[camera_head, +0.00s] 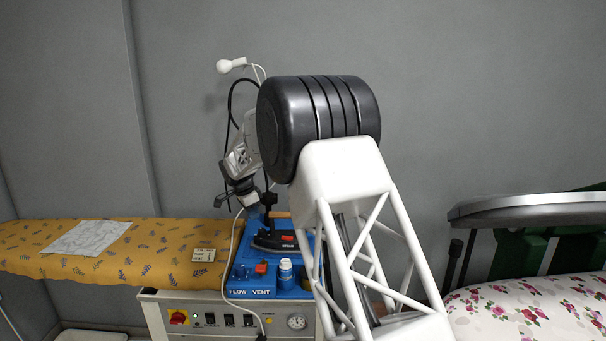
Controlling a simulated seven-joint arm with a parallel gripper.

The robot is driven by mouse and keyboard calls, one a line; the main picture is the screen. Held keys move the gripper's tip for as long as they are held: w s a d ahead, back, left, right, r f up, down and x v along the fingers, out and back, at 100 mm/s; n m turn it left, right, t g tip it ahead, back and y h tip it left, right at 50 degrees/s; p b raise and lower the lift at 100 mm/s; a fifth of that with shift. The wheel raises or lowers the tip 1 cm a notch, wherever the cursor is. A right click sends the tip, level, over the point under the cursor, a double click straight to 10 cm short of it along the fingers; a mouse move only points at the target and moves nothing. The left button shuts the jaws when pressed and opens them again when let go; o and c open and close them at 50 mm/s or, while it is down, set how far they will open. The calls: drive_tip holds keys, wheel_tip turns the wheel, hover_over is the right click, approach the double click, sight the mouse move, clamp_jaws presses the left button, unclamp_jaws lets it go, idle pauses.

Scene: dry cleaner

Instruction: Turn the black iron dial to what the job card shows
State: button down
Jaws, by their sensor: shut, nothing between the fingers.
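A dark iron (268,242) with a red patch rests on the blue unit (244,274). I cannot make out a dial on the iron at this size, and my arm hides part of the unit's right side. A small pale card (204,255), likely the job card, lies on the yellow patterned board left of the unit; its print is too small to read. My gripper (249,204) is shut and empty, above and slightly left of the iron, apart from the card.
A large white sheet (87,238) lies on the yellow board (150,262). A red knob (261,268) and a white knob (285,269) stand on the unit's front. A white cable (232,262) hangs there. A floral pressing board (520,308) is at right.

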sight(257, 238)
drive_tip(key=shift+f, duration=0.15)
drive_tip(key=shift+s+a+x, duration=0.1)
drive_tip(key=shift+a+x, duration=0.1)
drive_tip(key=shift+x, duration=0.8)
drive_tip(key=shift+s+a+x, duration=0.15)
drive_tip(key=shift+a+x, duration=0.05)
drive_tip(key=shift+x, duration=0.8)
drive_tip(key=shift+s+a+x, duration=0.1)
drive_tip(key=shift+a+x, duration=0.1)
drive_tip(key=shift+x, duration=0.8)
drive_tip(key=shift+f, duration=0.55)
